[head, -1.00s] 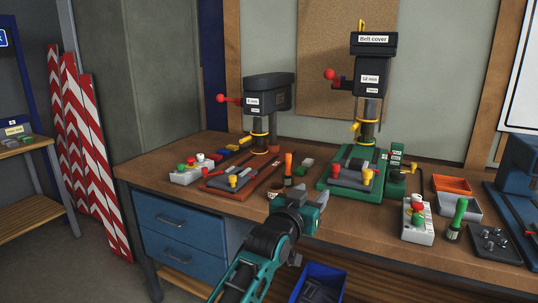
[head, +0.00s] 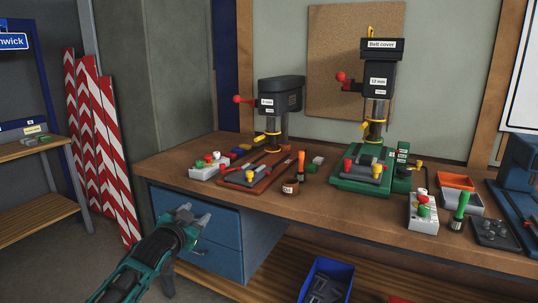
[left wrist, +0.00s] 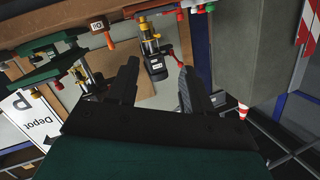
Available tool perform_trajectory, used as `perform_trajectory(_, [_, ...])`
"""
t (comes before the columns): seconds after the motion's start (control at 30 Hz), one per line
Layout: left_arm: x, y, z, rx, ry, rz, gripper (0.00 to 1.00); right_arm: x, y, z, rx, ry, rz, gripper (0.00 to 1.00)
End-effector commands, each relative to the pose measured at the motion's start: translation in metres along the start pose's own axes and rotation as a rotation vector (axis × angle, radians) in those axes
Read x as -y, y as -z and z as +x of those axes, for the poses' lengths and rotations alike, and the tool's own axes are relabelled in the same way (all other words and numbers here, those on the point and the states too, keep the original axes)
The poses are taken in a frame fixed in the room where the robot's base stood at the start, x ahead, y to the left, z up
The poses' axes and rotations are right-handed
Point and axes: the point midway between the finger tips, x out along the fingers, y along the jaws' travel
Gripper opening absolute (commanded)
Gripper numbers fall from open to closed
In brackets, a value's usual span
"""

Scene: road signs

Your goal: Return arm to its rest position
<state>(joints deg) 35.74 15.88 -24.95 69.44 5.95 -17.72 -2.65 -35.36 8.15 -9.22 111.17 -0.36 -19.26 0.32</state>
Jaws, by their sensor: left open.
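My left gripper (head: 193,216) is in front of the blue drawers (head: 195,228), below the bench top's front edge in the head view. It is open and empty, its two grey fingers apart. In the left wrist view the open fingers (left wrist: 158,88) show dark, with nothing between them but the distant bench scene, which appears upside down. My right gripper is not in view.
The wooden bench (head: 290,205) carries a smaller drill press (head: 280,105), a larger one labelled "Belt cover" (head: 378,90), control boxes and small tools. A blue bin (head: 325,281) sits below. Striped boards (head: 98,145) lean at left. The floor left of the drawers looks clear.

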Motion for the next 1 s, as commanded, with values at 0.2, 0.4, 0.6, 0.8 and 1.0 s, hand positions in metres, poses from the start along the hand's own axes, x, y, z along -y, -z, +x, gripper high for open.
perform_trajectory(0.2, [0.111,-0.047,-0.026,0.089,0.126,0.152,0.5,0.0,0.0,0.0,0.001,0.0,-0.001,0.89])
perform_trajectory(0.4, [0.152,-0.082,-0.053,0.152,0.164,0.227,0.5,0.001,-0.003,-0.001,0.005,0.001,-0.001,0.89])
perform_trajectory(0.6, [0.1,-0.134,-0.086,0.199,0.088,0.206,0.5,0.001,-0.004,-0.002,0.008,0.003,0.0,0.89])
perform_trajectory(0.8, [0.036,-0.19,-0.142,0.264,-0.005,0.176,0.5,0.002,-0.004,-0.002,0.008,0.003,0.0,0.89])
perform_trajectory(1.0, [-0.025,-0.236,-0.219,0.339,-0.101,0.138,0.5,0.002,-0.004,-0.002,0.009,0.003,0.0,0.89])
